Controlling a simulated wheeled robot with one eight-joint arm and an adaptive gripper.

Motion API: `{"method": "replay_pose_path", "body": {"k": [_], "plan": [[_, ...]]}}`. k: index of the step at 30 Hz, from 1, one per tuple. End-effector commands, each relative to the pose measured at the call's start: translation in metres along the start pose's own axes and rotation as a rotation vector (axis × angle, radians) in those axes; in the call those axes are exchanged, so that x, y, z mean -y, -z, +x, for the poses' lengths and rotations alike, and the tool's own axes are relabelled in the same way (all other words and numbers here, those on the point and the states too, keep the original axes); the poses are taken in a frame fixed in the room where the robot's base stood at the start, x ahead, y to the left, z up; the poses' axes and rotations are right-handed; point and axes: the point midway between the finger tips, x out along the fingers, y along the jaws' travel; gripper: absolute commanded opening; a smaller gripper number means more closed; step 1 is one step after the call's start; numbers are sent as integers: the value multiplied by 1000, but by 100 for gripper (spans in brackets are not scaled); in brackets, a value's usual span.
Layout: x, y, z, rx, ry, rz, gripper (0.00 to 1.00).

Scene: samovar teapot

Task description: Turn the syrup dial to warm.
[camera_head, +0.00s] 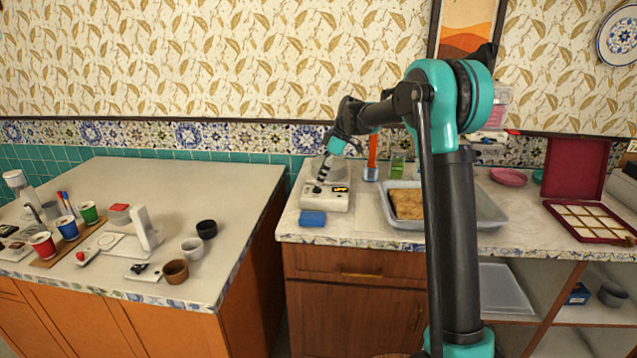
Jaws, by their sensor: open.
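A white appliance (327,203) with a small lit orange display (341,189) stands near the left end of the right counter. A small dark knob (317,190) shows on its front, left of the display; it looks like the syrup dial, but its setting is too small to read. My gripper (322,177) is open, pointing down just above the knob. I cannot tell whether its fingertips touch the knob or stand around it. A clear rounded vessel sits behind the gripper on the appliance, partly hidden.
A blue block (312,218) lies in front of the appliance. A grey tray (480,212) with a brown slab (406,203) is to the right, partly hidden by my arm. An orange upright item (372,155) stands behind. The left counter (185,185) holds cups and small devices.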

Motion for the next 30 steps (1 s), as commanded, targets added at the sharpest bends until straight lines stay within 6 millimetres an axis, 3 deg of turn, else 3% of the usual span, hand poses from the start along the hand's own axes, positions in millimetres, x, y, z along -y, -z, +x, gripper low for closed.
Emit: {"method": "replay_pose_path", "body": {"k": [6,18,30], "plan": [[0,0,26,0,0,0,52],[0,0,32,0,0,1,52],[0,0,32,0,0,1,2]]}}
